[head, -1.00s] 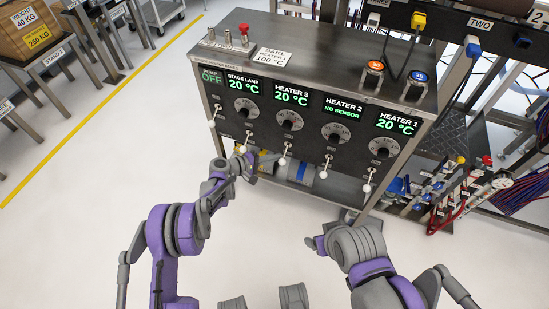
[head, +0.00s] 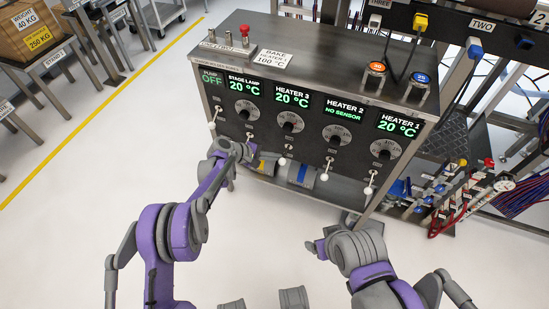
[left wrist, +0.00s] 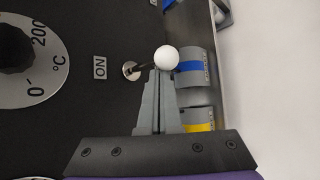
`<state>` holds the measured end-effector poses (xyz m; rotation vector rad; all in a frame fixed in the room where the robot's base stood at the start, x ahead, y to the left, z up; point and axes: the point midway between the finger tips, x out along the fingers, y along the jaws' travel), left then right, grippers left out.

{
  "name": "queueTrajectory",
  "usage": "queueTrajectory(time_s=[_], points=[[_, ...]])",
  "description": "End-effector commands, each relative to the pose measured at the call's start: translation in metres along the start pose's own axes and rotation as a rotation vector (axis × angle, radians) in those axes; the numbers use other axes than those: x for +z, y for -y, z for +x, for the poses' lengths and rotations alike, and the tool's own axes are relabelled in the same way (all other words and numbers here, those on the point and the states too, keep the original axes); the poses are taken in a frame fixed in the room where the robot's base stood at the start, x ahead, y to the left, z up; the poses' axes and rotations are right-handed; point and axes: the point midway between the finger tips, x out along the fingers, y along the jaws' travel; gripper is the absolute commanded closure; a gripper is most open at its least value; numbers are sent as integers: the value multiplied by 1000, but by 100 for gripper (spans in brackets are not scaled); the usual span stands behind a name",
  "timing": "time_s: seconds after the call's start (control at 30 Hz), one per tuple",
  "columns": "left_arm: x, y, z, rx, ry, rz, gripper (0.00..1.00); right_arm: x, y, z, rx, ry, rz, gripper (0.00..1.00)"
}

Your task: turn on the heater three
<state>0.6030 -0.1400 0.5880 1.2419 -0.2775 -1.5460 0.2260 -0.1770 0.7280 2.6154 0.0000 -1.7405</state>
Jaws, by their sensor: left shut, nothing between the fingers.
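The heater 3 section of the black panel has a display reading 20 °C (head: 293,97), a dial (head: 290,122) and a toggle lever with a white ball end (head: 289,148). In the left wrist view the lever's ball (left wrist: 166,57) stands out from its base, beside an ON label (left wrist: 100,67). My left gripper (head: 251,156) is just left of this lever in the head view. Its shut, empty fingers (left wrist: 158,85) reach close to the ball in the wrist view; I cannot tell whether they touch. My right arm shows at lower right; its fingers are not visible.
The heater 2 lever (head: 325,176) and heater 1 lever (head: 368,190) hang down to the right. The stage lamp lever (head: 249,138) is close to my left gripper. A red button (head: 245,31) stands on the cabinet top.

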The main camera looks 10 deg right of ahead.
Motion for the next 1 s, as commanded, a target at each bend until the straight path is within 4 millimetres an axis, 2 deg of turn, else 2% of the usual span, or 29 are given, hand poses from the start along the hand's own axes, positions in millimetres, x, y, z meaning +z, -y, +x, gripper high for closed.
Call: queueTrajectory(time_s=[1.0], points=[[7, -14, -7, -200, 2, -153, 100, 2, 0, 8, 0, 3, 0, 26]])
